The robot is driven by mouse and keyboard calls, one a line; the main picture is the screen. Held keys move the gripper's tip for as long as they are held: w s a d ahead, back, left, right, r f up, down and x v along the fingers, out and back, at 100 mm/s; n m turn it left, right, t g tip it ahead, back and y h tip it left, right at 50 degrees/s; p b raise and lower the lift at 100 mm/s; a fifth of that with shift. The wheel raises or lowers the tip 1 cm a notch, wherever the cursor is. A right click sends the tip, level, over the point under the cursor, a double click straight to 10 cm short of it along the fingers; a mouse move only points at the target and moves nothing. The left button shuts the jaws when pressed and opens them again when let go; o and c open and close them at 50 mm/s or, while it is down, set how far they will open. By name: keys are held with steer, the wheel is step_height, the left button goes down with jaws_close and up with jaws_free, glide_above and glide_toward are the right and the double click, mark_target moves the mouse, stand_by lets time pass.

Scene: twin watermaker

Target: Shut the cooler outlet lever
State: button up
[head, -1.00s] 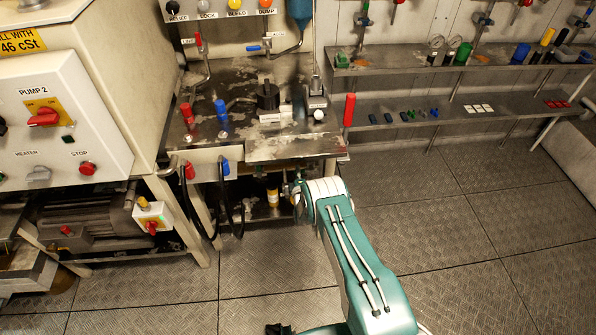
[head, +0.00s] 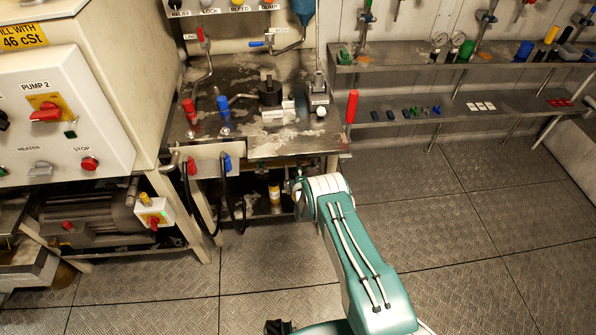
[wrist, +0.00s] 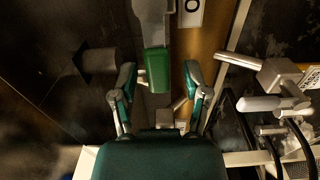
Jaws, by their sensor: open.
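In the wrist view a grey lever with a green end (wrist: 156,68) lies between the fingers of my gripper (wrist: 160,88). The gripper is open, with one finger on each side of the green end. I cannot tell whether either finger touches it. A white label with a dark "O" (wrist: 191,12) is just right of the lever; the rest of its text is cut off, so I cannot confirm this is the cooler outlet lever. In the head view my gripper is not clearly seen.
Pipe fittings (wrist: 278,75) and dark hoses are close on the right in the wrist view. A dark block (wrist: 97,62) is on the left. In the head view the workbench (head: 290,142) stands ahead, the pump panel (head: 62,120) is left, and the floor (head: 450,220) at right is clear.

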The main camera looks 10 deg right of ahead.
steer(key=s, duration=1.2)
steer(key=shift+f, duration=0.1)
